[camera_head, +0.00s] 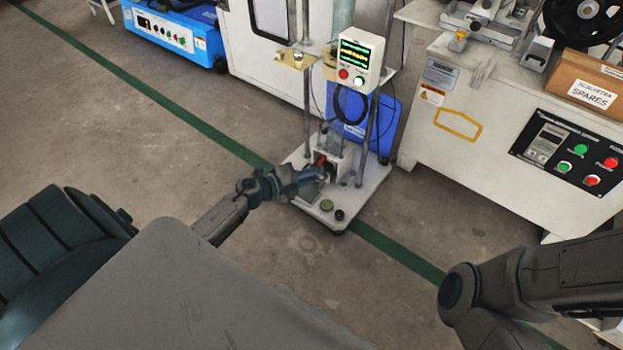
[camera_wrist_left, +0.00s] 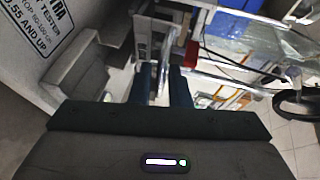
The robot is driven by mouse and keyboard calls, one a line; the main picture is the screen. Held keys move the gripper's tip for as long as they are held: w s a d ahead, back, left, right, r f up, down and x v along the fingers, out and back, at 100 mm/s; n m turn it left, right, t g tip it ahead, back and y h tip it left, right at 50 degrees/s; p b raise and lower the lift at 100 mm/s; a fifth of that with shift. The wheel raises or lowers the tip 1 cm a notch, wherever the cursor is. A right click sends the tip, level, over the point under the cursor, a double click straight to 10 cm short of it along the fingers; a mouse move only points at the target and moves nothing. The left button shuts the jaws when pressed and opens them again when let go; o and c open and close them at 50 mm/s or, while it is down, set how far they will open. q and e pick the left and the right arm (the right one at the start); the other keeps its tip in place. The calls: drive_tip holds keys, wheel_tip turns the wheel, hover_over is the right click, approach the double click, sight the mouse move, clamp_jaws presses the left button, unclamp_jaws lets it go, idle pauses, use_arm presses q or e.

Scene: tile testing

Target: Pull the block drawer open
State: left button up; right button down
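The tester (camera_head: 340,205) stands on the floor on a pale base plate, with upright posts and a small control box. The block drawer is low on it, mostly hidden behind my left gripper, so I cannot tell how far out it is. My left gripper (camera_head: 318,174) is at the front of the low block housing, beside a small red part (camera_head: 319,159). In the left wrist view its two dark fingers (camera_wrist_left: 160,85) stand apart, with a thin pale upright bar showing between them. Contact with the bar is not clear. My right gripper is out of view.
The control box (camera_head: 360,62) with lit display is above. A blue case (camera_head: 362,118) stands behind the tester. A white machine with a black button panel (camera_head: 572,156) is at right. The floor at left is clear.

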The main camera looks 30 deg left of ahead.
use_arm(q)
drive_tip(key=shift+w+d, duration=0.2)
drive_tip(key=shift+w, duration=0.1)
clamp_jaws()
drive_tip(key=s+a+p, duration=0.1)
drive_tip(key=s+p, duration=0.2)
drive_tip(key=s, duration=0.8)
drive_tip(key=shift+s, duration=0.2)
drive_tip(key=shift+f, duration=0.1)
unclamp_jaws()
